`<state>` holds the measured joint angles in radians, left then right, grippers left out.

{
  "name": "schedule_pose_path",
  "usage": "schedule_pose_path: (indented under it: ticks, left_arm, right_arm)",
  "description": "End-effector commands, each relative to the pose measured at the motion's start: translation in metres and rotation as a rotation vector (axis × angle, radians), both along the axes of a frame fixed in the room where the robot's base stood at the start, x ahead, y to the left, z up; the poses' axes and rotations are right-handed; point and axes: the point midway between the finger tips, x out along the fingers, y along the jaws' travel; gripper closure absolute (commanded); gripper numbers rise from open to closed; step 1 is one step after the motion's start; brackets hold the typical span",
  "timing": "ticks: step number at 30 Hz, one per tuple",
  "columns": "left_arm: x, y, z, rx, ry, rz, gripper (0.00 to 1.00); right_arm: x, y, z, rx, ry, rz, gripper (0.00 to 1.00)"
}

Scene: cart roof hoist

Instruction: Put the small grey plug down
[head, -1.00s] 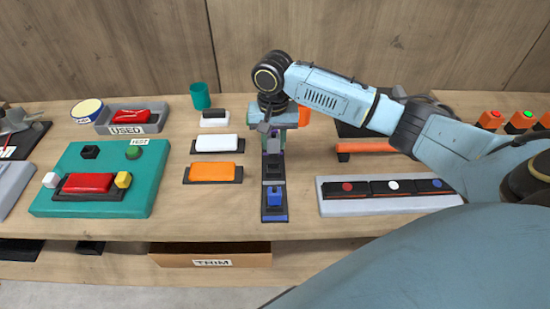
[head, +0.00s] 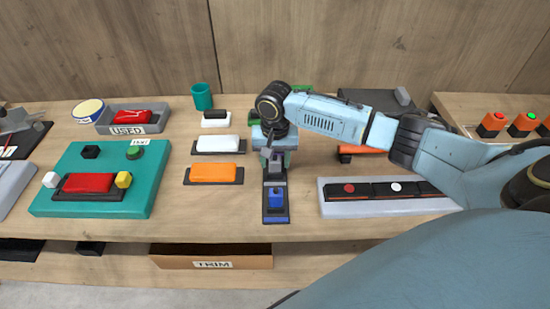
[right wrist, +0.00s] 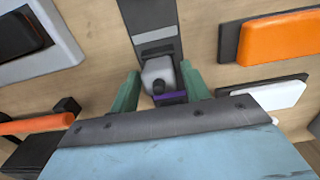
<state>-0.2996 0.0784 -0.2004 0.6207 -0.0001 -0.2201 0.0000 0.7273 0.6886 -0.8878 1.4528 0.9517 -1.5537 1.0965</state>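The small grey plug (right wrist: 156,72) with a dark round knob is between the two green fingers of my right gripper (right wrist: 160,78) in the right wrist view. The fingers lie close along both its sides and appear to hold it. In the head view my right gripper (head: 274,160) points down over a dark narrow strip (head: 276,218), just behind a blue block (head: 275,199). The plug is upright and low over the strip; its underside is hidden, so I cannot tell whether it touches. A purple piece (right wrist: 170,96) shows beside it. My left gripper is not in view.
Orange (head: 213,173) and white (head: 217,144) blocks lie left of the strip. A teal board (head: 105,205) and a grey USED tray (head: 160,123) are farther left. A grey switch panel (head: 370,208) is close on the right. The front table between them is clear.

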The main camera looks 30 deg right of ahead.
Motion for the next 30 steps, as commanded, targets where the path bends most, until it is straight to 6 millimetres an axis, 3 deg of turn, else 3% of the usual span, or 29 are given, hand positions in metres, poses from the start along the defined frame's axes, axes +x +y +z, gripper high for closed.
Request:
schedule_pose_path:
  ticks: [9,13,24,30]
  left_arm:
    - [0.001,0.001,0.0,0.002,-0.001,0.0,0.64]
    - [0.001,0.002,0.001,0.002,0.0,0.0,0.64]
    - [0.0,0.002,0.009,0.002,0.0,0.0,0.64]
    - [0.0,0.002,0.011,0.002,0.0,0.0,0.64]
  right_arm:
    - [0.0,0.0,0.001,-0.001,-0.001,0.0,0.48]
    - [0.001,0.0,0.011,0.001,-0.002,0.0,0.48]
    - [0.001,0.0,0.087,0.0,-0.004,0.0,0.48]
    - [0.001,0.0,0.114,0.002,-0.001,0.001,0.48]
